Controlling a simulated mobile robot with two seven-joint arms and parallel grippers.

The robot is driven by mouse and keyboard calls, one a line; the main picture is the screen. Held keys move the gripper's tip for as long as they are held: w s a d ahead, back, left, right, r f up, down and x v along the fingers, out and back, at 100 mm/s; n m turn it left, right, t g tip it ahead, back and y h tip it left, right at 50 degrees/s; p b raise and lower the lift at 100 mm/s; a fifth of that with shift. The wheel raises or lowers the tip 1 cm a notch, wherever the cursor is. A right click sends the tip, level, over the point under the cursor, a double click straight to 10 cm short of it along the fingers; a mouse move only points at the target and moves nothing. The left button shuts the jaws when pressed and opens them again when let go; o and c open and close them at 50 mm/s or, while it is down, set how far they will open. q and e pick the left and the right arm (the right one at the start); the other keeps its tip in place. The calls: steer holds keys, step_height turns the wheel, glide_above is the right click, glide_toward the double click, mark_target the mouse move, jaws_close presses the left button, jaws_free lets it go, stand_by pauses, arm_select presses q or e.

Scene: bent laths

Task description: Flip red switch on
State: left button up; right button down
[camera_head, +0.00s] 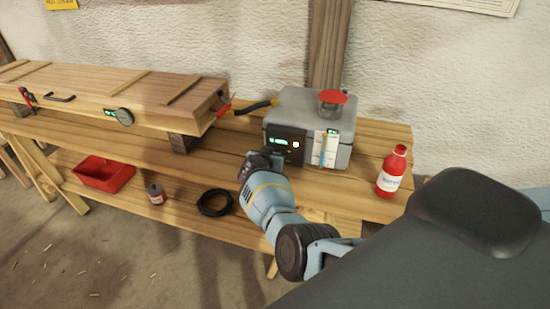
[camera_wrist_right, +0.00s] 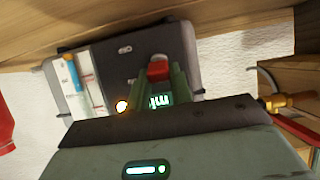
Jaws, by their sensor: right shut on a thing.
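A grey metal box (camera_head: 290,104) with a dark front panel (camera_head: 275,133) stands on the bench. The panel (camera_wrist_right: 118,62) also fills the middle of the right wrist view. The red switch (camera_wrist_right: 158,67) is on this panel, between the fingertips of my right gripper (camera_wrist_right: 160,78). The gripper is shut on it. In the head view my right gripper (camera_head: 262,158) is at the panel's lower left and hides the switch. A green display (camera_head: 278,141) and a lit yellowish lamp (camera_head: 296,145) show on the panel. My left gripper is not in view.
A red bottle (camera_head: 391,172) stands right of the box. A red-lidded jar (camera_head: 331,103) sits on top of it. A red bin (camera_head: 104,174), a can (camera_head: 156,194) and a black cable coil (camera_head: 214,202) lie below.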

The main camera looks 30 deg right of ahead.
steer(key=shift+w+r, duration=0.1)
steer(key=shift+r, duration=0.1)
stand_by(0.3)
steer(key=c, duration=1.2)
jaws_free()
steer(key=shift+c, duration=0.2)
